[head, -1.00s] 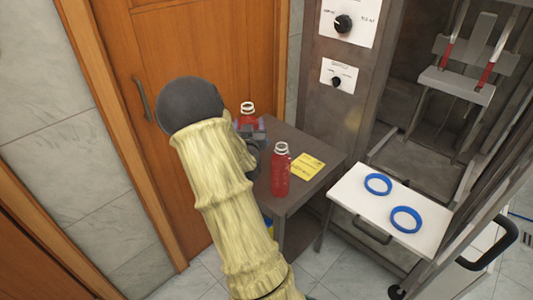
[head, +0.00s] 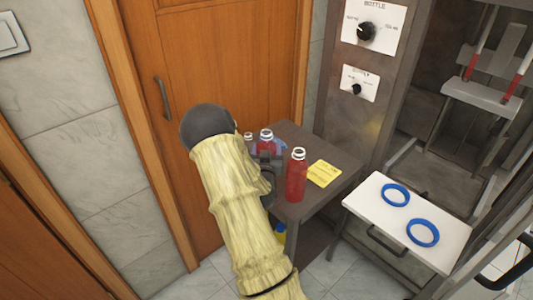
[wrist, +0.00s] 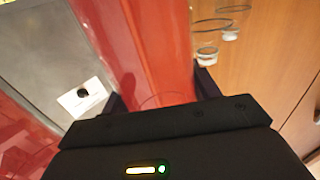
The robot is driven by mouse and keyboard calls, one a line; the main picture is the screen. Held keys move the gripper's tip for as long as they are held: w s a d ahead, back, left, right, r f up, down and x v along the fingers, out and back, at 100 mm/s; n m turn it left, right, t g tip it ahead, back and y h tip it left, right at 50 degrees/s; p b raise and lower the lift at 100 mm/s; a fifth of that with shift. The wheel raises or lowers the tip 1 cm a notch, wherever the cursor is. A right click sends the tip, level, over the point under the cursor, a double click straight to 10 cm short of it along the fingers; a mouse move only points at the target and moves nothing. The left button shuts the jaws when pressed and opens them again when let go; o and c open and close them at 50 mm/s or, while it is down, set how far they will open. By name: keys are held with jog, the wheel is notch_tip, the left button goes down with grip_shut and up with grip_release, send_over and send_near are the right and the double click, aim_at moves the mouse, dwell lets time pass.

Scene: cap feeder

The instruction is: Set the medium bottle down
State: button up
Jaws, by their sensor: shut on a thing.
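In the wrist view the red bottle body (wrist: 150,45) fills the space between the two dark fingers.
The dark side table (head: 335,185) carries a yellow note (head: 323,173) to the right of the bottles. A white tray (head: 375,215) with two blue rings (head: 395,195) stands further right. A wooden door (head: 205,70) is close behind.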

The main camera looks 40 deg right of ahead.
jog(key=shift+f, duration=0.65)
jog(key=shift+f, duration=0.15)
jog(key=o, duration=1.4)
jog(key=v, duration=1.2)
